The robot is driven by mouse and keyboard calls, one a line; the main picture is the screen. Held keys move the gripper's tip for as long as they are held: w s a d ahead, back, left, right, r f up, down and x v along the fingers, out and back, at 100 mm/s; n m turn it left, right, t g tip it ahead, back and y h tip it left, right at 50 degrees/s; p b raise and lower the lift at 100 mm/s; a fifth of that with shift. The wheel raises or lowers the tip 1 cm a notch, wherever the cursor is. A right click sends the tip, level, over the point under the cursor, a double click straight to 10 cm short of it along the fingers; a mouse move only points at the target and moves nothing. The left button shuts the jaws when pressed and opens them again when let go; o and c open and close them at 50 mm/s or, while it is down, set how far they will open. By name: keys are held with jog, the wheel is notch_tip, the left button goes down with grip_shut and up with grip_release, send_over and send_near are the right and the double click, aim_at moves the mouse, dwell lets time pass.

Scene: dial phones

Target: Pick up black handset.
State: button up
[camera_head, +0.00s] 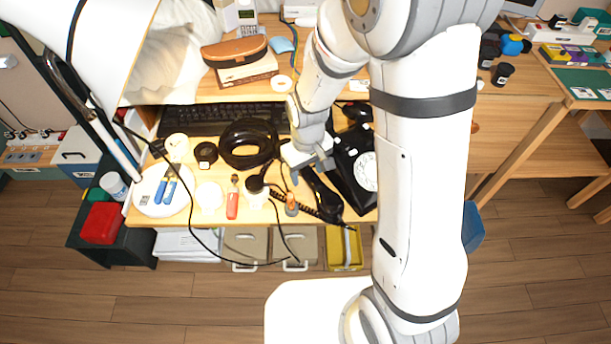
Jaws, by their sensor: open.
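The black handset (322,193) lies at the front of the wooden desk, a dark slanting bar with a coiled cord. It is beside the black dial phone (345,172), whose pale dial (366,171) is partly hidden by my arm. My gripper (296,181) reaches down from above at the handset's left upper end. Its fingers are small here and it is open. I cannot tell whether the fingers touch the handset or stand around it.
A black cable coil (247,143), an orange-red tool (232,205), and a white plate (150,190) with blue items lie to the left. A keyboard (210,119) is behind. A loose black cable hangs over the desk's front edge. The desk is crowded.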

jog(key=shift+f, duration=0.6)
jog(key=shift+c, duration=0.5)
grip_shut()
